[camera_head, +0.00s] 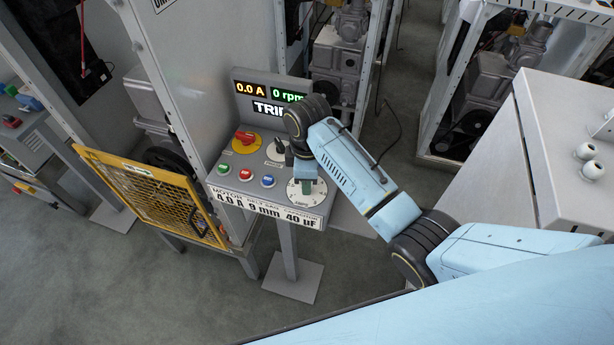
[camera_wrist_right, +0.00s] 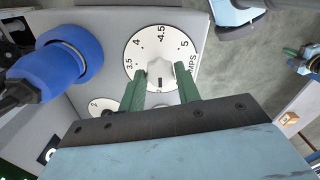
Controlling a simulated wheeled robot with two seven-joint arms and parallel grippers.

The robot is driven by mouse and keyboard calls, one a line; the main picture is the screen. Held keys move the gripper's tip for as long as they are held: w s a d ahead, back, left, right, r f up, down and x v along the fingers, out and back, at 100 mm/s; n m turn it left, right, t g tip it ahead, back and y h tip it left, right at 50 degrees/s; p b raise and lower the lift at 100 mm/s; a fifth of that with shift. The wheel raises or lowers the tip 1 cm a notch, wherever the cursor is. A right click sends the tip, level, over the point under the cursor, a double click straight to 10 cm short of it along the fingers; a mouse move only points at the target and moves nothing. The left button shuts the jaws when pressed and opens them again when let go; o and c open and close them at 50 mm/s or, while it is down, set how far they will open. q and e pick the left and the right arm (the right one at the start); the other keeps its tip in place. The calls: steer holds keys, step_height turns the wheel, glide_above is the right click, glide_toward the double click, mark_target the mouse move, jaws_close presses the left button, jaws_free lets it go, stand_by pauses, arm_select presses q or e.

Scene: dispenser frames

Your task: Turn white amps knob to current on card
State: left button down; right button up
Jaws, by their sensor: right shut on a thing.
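The white amps knob (camera_head: 296,199) is a round dial at the right front corner of the grey panel. In the right wrist view the dial (camera_wrist_right: 134,55) shows 3.5, 4, 4.5 and 5, with 4.5 at the top. My right gripper (camera_head: 306,186) reaches down onto it. Its green fingers (camera_wrist_right: 160,72) are shut on the raised grip of the knob, one on each side. I cannot tell which value is set. My left gripper is not in view.
The display (camera_head: 270,95) reads 0.0 A, 0 rpm and a partly hidden word starting TRI. A red switch (camera_head: 245,138) and green, red and blue buttons (camera_head: 268,181) sit left of the knob. A yellow mesh guard (camera_head: 150,195) stands left of the panel.

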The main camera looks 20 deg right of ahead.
steer(key=m, duration=0.7)
steer(key=shift+r, duration=0.1)
steer(key=m, duration=0.6)
steer(key=shift+m, duration=0.4)
steer(key=m, duration=1)
steer(key=shift+w, duration=0.1)
steer(key=shift+m, duration=0.4)
steer(key=o, duration=1)
steer(key=shift+c, duration=0.2)
